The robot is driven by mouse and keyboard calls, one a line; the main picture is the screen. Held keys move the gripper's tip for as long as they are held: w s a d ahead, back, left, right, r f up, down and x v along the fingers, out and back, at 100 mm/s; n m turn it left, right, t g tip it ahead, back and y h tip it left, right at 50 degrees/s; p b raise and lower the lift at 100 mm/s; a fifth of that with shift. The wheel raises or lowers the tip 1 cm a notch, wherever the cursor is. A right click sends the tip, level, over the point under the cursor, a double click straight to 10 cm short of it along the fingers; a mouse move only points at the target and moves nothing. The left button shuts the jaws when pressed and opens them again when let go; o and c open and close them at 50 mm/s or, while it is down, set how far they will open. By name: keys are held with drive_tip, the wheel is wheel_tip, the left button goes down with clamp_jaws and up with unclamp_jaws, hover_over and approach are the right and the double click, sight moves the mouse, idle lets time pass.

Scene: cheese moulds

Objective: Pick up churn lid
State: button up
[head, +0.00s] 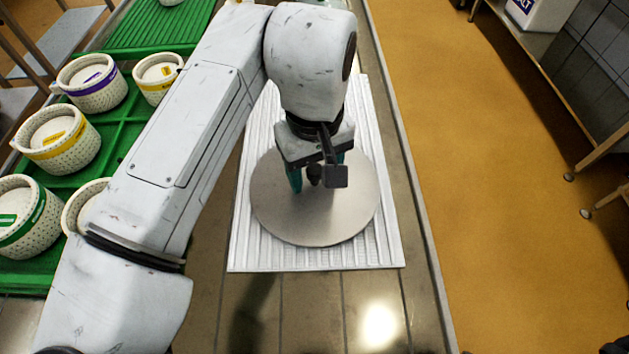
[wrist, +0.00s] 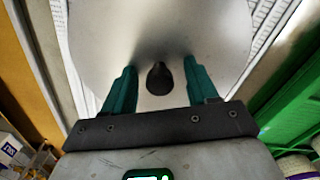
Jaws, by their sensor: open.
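The churn lid (head: 325,222) is a round grey metal disc with a small black knob (head: 314,175). It lies flat on a white ribbed mat (head: 255,259) on the counter. In the wrist view the lid (wrist: 215,35) fills the upper middle, and the knob (wrist: 159,78) stands between the teal fingers. My gripper (head: 318,183) is over the lid, pointing down. In the wrist view my gripper (wrist: 158,82) is open, with a finger on each side of the knob and a gap to it on both sides. Whether the fingertips touch the lid cannot be told.
Several white perforated cheese moulds with coloured bands, such as a yellow-banded one (head: 58,139), stand on green trays (head: 121,128) to the left. An orange floor (head: 490,180) lies right of the counter edge. Tiled counter in front of the mat is clear.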

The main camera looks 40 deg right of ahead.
drive_tip(key=shift+f, duration=0.1)
drive_tip(key=shift+c, duration=0.3)
clamp_jaws()
